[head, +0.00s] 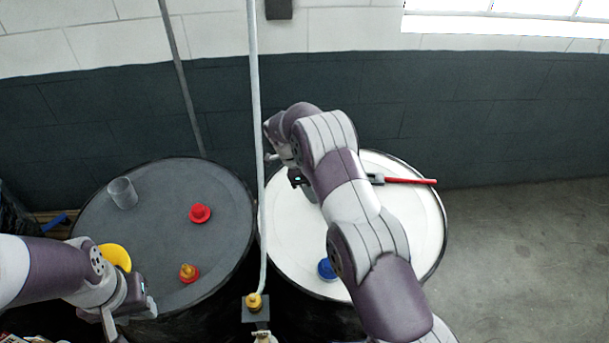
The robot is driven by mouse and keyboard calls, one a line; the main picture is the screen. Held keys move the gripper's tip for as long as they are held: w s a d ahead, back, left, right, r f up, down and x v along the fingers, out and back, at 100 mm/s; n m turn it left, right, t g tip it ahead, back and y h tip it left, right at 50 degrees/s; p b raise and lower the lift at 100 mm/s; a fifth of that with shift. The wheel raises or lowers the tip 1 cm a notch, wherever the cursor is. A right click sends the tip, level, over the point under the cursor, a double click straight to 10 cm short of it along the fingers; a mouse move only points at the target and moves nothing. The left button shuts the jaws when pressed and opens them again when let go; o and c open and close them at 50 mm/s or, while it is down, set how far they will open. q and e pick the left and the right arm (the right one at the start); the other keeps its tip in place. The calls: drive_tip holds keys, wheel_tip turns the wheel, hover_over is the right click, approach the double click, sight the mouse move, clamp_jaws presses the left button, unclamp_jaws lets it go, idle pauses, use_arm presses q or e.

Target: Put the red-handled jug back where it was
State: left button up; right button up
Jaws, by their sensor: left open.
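A long red handle (410,181) lies across the right part of the white drum top (425,215), with a dark and grey end at its left. The rest of this object is hidden behind my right arm, so I cannot tell whether it is the jug. My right gripper (299,181) is over the white top, mostly hidden by its own arm; its jaws do not show clearly. My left gripper (112,316) is open at the front edge of the grey drum, with nothing seen in it.
The grey drum top (150,235) carries a clear cup (122,192), a red knob-like piece (200,213), a red and orange piece (189,273) and a yellow disc (117,256). A blue cap (327,269) sits on the white top. A thin upright pipe (256,130) stands between the drums.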

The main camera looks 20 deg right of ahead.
drive_tip(key=b+v, duration=0.4)
drive_tip(key=v, duration=0.6)
drive_tip(key=w+d+r+n+t+h, duration=0.2)
drive_tip(key=w+d+r+t+h, duration=0.25)
drive_tip(key=d+r, duration=0.35)
wheel_tip(320, 180, up, 3)
drive_tip(key=w+a+n+t+y, duration=0.1)
drive_tip(key=w+a+n+t, duration=0.1)
drive_tip(key=n+t, duration=0.6)
drive_tip(key=s+a+f+n+g+y, duration=0.2)
drive_tip(key=s+a+f+n+y, duration=0.45)
drive_tip(key=s+a+n, duration=0.4)
use_arm(q)
wheel_tip(320, 180, down, 6)
drive_tip(key=shift+r, duration=0.25)
use_arm(e)
drive_tip(key=s+d+f+n+g, duration=0.1)
drive_tip(key=s+f+g, duration=0.2)
drive_tip(key=s, duration=0.8)
drive_tip(key=s+d+f+n+g, duration=0.1)
drive_tip(key=s+f+g, duration=0.3)
drive_tip(key=s, duration=0.8)
drive_tip(key=shift+s+n+y, duration=0.2)
drive_tip(key=shift+n+y, duration=0.2)
drive_tip(key=shift+n, duration=0.25)
